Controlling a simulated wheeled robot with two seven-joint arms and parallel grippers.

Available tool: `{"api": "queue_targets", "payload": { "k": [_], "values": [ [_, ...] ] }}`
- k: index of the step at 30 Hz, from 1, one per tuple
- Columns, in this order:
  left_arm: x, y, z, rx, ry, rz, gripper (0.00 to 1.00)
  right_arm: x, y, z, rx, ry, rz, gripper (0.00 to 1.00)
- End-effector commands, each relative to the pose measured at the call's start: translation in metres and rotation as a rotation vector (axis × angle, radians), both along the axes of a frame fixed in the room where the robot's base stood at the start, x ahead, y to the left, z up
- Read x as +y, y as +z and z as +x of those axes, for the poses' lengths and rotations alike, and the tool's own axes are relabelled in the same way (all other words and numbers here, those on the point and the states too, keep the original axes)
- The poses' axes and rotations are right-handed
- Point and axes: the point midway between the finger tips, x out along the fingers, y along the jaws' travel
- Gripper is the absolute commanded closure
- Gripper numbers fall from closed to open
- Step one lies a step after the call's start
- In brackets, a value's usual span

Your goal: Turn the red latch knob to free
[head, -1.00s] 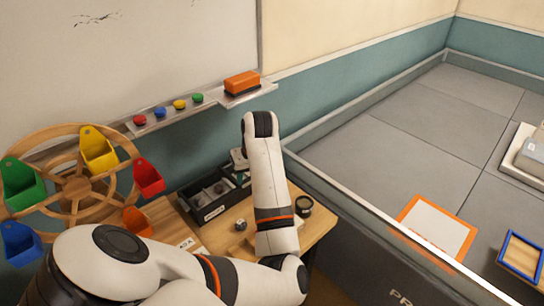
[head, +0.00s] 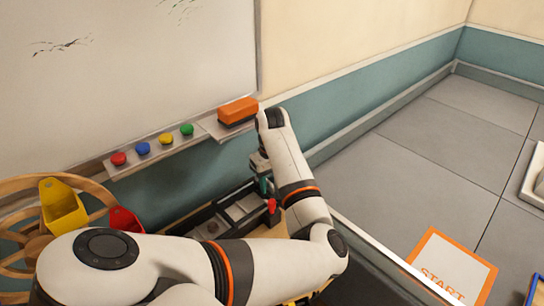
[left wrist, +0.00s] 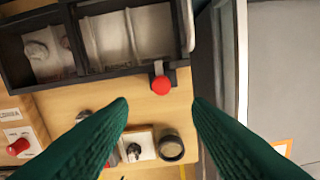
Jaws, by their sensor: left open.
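The red latch knob (left wrist: 161,85) sits on a small grey bracket at the near edge of a black divided tray (left wrist: 95,76) in the left wrist view. It also shows as a small red spot in the head view (head: 271,205), beside my forearm. My left gripper (left wrist: 160,104) is open, with its two green fingers spread on either side of the knob's line and nothing between the tips. The tips appear just short of the knob; I cannot tell their height above it. In the head view the left gripper (head: 264,184) is mostly hidden behind my arm. My right gripper is not in view.
Below the knob on the wooden table (left wrist: 60,108) are a dark ring (left wrist: 171,147) and a small plate with a black knob (left wrist: 135,148). A second red knob (left wrist: 18,146) is on a panel at left. A low wall (left wrist: 228,60) borders the table's right side.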

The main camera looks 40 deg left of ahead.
Motion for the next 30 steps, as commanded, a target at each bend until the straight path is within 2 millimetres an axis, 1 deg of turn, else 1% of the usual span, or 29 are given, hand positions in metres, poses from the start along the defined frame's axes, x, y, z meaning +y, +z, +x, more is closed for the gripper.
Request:
{"api": "queue_targets", "payload": {
  "k": [1,2,5,8,12,15,17,24,29,30],
  "values": [
    [-0.001,-0.011,-0.001,0.004,-0.002,-0.002,0.55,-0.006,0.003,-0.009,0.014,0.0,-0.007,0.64],
    [-0.001,-0.017,-0.001,0.004,-0.002,-0.002,0.55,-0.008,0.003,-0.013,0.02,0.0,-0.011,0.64],
    [0.0,-0.037,-0.001,0.003,-0.001,-0.001,0.55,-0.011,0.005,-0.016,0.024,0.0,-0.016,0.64],
    [0.0,-0.053,-0.001,0.001,-0.001,-0.002,0.55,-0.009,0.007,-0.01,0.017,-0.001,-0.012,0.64],
    [0.0,-0.069,-0.001,0.001,0.001,0.0,0.55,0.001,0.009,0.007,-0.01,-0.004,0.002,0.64],
    [0.0,-0.074,-0.001,0.0,0.001,0.0,0.55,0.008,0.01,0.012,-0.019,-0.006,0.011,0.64],
    [0.001,-0.076,0.0,-0.001,0.001,0.001,0.55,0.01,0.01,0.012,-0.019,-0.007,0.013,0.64],
    [0.001,-0.076,0.0,-0.001,0.001,0.001,0.55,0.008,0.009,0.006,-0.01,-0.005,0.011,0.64],
    [0.001,-0.076,0.0,-0.001,0.001,0.001,0.81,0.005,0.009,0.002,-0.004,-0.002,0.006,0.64],
    [0.001,-0.076,0.0,-0.001,0.001,0.001,0.88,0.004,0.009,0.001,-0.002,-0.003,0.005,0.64]
  ]
}}
